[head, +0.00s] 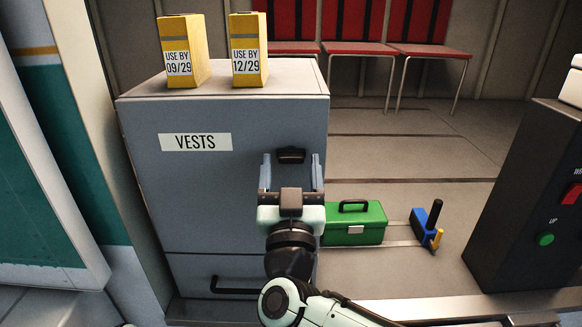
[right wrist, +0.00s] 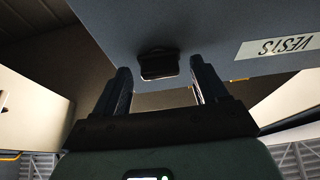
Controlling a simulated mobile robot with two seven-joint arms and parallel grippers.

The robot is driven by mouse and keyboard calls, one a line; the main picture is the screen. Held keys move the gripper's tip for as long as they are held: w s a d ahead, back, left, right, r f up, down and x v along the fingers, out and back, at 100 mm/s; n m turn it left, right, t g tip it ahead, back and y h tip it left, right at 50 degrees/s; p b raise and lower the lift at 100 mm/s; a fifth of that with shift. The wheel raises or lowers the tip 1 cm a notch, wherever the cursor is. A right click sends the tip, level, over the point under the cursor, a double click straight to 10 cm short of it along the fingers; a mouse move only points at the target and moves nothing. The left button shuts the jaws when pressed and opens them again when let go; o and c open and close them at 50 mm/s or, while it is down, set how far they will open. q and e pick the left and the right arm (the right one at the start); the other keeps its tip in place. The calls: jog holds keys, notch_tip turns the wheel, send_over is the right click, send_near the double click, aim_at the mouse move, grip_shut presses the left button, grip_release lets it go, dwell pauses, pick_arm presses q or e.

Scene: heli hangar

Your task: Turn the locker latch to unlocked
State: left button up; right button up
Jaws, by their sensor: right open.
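The grey-blue locker (head: 220,200) with a white VESTS label (head: 195,142) stands left of centre in the head view. Its small black latch (head: 291,156) sits on the upper right of the front, lying roughly level. My right gripper (head: 291,168) is open in front of the locker, its fingers on either side of the latch in the picture. In the right wrist view the latch (right wrist: 158,64) shows ahead and between the open fingertips (right wrist: 157,78), with nothing between the fingers. Whether the fingers touch the locker is not clear. My left gripper is not in view.
Two yellow boxes (head: 249,50) stand on the locker. A black handle (head: 235,287) is low on its front. A green toolbox (head: 354,223) and a blue item (head: 425,228) are on the floor to the right. A dark control panel (head: 525,200) stands farther right; red seats (head: 357,48) are behind.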

jog(key=shift+c, duration=0.3)
jog(key=c, duration=1)
